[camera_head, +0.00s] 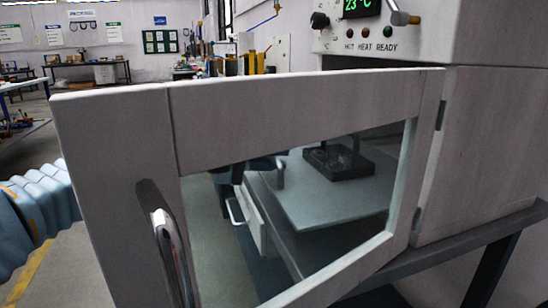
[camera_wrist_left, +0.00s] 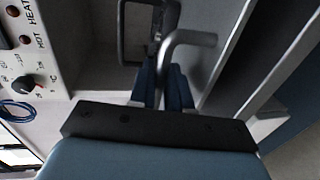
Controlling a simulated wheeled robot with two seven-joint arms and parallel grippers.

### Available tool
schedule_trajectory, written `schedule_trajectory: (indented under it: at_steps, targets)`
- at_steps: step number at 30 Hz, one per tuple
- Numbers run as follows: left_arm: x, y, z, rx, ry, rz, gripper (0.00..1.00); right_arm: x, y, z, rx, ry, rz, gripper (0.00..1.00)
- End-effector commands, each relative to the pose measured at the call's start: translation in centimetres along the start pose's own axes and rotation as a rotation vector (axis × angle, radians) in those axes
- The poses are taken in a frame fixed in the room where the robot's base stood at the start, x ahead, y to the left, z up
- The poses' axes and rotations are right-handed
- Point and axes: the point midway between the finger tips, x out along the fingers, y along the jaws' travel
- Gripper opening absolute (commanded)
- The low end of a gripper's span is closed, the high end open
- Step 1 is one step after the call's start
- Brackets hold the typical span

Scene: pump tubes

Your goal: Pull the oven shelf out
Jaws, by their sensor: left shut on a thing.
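The oven's door (camera_head: 290,115) stands open across the head view. Through its window I see a flat grey shelf (camera_head: 315,190), with a black fixture (camera_head: 340,160) with an upright frame on it. The shelf's bent metal handle (camera_head: 280,174) shows at its left end, and also in the left wrist view (camera_wrist_left: 190,40). My left gripper (camera_head: 270,162) is seen through the window at this handle. In the left wrist view its dark blue fingers (camera_wrist_left: 164,78) are shut on the handle's lower part. The exact contact is partly hidden. My right gripper is not in view.
The oven body (camera_head: 490,150) stands at right, with its control panel (camera_head: 365,35) above. The door's chrome handle (camera_head: 170,255) is at front left. A dark table (camera_head: 470,240) supports the oven. Benches stand far back; floor at left is open.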

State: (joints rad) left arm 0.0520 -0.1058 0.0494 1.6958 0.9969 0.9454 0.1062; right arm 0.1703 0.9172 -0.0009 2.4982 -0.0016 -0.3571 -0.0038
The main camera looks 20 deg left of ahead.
Motion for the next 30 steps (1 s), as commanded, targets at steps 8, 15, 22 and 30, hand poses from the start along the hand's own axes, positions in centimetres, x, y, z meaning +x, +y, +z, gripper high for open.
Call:
schedule_trajectory:
  at_steps: [8, 15, 22, 30]
  targets:
    - [0.0, 0.0, 0.0, 0.0, -0.001, -0.001, 0.3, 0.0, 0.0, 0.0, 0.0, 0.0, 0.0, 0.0]
    - [-1.1, 0.0, -0.1, 0.001, 0.002, 0.0, 0.3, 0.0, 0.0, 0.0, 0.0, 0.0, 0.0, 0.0]
    - [-6.3, 0.0, -0.1, 0.001, 0.004, 0.0, 0.3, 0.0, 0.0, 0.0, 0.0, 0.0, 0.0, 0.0]
    - [-12.0, 0.0, -0.1, 0.0, 0.002, 0.0, 0.3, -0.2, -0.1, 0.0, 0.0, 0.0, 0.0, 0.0]
